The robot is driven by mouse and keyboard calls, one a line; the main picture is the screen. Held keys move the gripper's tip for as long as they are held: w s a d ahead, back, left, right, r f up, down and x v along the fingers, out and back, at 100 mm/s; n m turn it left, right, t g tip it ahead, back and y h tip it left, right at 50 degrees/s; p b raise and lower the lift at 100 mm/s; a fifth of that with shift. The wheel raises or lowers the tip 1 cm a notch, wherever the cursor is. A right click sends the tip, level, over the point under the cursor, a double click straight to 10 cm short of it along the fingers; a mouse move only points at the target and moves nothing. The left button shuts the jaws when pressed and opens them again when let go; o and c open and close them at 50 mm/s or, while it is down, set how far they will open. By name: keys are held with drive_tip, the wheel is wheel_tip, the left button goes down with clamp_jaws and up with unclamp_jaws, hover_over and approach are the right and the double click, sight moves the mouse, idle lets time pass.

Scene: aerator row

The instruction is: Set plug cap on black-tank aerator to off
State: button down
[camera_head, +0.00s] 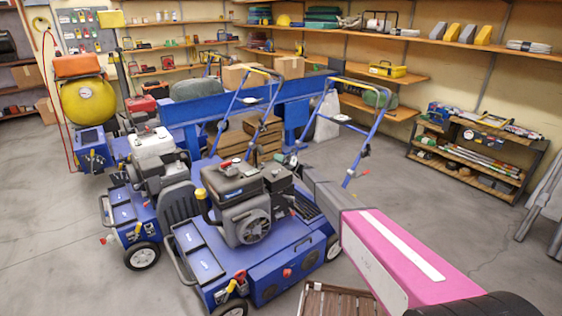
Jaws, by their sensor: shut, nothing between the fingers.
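The black-tank aerator (262,262) is the nearest blue machine, at the middle of the head view, with a dark engine and black tank (231,180) on top. A red part shows on its top and a yellow knob (203,195) on its left side. I cannot tell which small part is the plug cap, or its setting. My pink and grey arm reaches in from the lower right. My gripper (291,160) is small in the picture, behind and right of the engine, shut and empty. I cannot tell whether it touches the machine.
A white-tank aerator (152,147) stands close on the left, and another machine with a yellow round tank (88,101) stands farther left. Blue handlebars (362,150) rise behind the near machine. A wooden slatted crate (340,302) is at the bottom. The floor at left is clear.

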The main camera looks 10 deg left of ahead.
sight(261, 150)
drive_tip(key=x, duration=0.6)
